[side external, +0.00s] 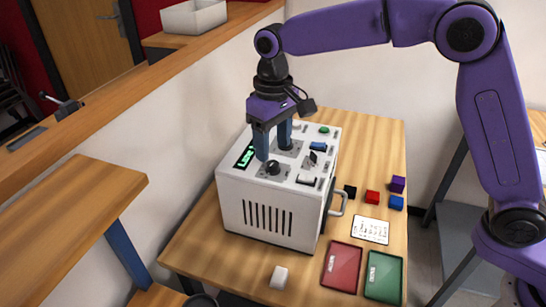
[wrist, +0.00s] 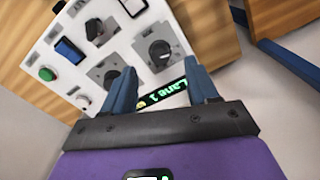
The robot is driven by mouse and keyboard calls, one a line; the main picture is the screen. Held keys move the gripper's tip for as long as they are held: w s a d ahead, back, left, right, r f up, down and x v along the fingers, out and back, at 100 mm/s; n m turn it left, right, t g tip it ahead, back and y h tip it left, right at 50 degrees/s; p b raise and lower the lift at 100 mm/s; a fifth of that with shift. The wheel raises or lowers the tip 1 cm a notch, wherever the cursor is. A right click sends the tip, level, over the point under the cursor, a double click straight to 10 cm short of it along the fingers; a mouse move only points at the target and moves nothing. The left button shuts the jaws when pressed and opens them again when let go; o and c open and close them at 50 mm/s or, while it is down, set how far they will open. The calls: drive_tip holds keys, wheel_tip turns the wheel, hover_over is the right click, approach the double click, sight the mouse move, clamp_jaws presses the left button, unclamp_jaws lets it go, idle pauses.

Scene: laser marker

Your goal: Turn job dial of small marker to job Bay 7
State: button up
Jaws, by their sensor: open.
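The small marker (side external: 262,218) is a white box on the wooden table, with its controls on top. Its display (side external: 243,157) shows green text, which reads "Lane 1" in the wrist view (wrist: 180,92). A round black dial (side external: 272,168) sits on a grey plate near the front; a dial also shows in the wrist view (wrist: 160,50). A second dark dial (side external: 286,145) is farther back, partly hidden by a finger. I cannot read which one is the job dial. My gripper (side external: 275,150) is open, pointing down above the panel, its blue fingers apart with nothing visibly held between them.
A green button (side external: 324,130), a blue rocker (side external: 318,146) and a black switch (side external: 314,157) are on the panel. Small cubes, a white card (side external: 370,229), a red tray (side external: 342,267) and a green tray (side external: 384,276) lie on the table. A wall ledge (side external: 130,88) runs on the left.

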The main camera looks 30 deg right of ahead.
sight(273, 163)
drive_tip(key=shift+f, duration=2.2)
drive_tip(key=c, duration=1)
